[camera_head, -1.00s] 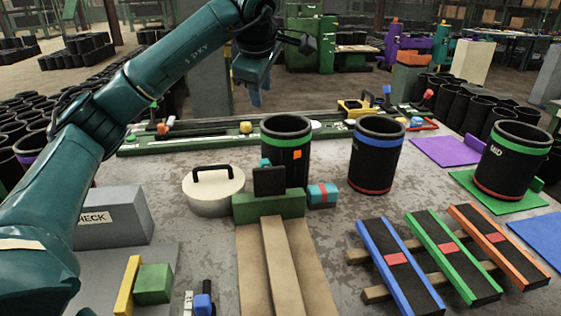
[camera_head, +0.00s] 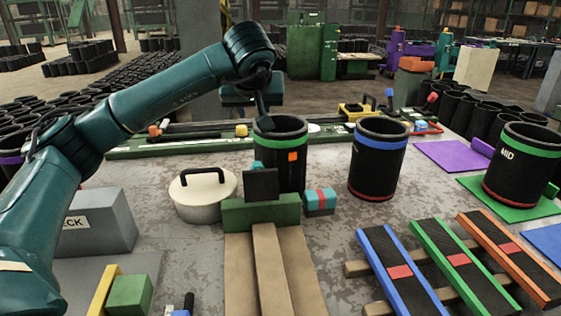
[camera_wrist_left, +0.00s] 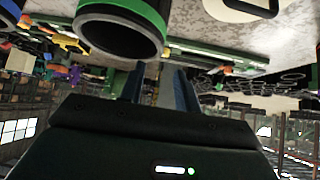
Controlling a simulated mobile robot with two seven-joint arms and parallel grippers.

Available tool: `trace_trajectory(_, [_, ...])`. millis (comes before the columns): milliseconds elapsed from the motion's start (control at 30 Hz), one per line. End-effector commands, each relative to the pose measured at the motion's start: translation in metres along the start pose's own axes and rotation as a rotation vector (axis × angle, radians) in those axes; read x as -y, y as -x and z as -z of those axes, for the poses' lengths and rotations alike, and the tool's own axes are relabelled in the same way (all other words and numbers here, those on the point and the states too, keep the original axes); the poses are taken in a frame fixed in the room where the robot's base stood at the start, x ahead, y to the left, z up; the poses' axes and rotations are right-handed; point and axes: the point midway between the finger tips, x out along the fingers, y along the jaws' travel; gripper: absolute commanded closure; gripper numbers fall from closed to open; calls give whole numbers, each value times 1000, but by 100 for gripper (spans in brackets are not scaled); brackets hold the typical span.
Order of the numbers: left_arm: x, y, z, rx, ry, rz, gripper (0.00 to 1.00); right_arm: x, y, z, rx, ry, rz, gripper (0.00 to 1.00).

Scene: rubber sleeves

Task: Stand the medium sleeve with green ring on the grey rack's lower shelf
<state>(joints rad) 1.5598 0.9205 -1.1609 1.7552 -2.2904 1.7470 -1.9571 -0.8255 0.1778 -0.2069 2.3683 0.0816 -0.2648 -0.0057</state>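A black sleeve with a green ring (camera_head: 278,170) and an orange patch stands mid-table behind a green block. Another black sleeve with a green top band, marked MID (camera_head: 515,165), stands on a green mat at right. My left gripper (camera_head: 262,122) points down by the rim of the middle sleeve; its depth there is hard to judge. In the left wrist view a green-ringed sleeve (camera_wrist_left: 122,35) is close beyond the fingers of the left gripper (camera_wrist_left: 160,78), which are apart with nothing seen between them. My right gripper and a grey rack are not in view.
A blue-ringed sleeve (camera_head: 377,165) stands right of the middle one. A white lidded pot (camera_head: 204,198), a green block (camera_head: 262,213) and a teal box with a red band (camera_head: 320,202) are close by. A grey CHECK block (camera_head: 92,222) stands at left. Striped ramps (camera_head: 460,260) fill the front right.

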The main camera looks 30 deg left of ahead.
Motion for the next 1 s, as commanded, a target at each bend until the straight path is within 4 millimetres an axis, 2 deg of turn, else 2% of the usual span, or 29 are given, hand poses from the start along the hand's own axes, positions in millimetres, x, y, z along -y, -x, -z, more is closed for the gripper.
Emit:
trace_trajectory(167, [0, -12, -1, 1, 1, 1, 67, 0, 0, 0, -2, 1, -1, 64])
trace_trajectory(400, [-1, -48, -6, 4, 1, 3, 67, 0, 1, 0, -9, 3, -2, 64])
trace_trajectory(500, [-1, -56, -5, 1, 1, 1, 67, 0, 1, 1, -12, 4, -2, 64])
trace_trajectory(767, [-1, -58, -4, 0, 1, 0, 67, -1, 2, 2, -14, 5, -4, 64])
trace_trajectory(1000, [-1, -58, -4, 0, 1, 0, 86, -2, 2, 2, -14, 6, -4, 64])
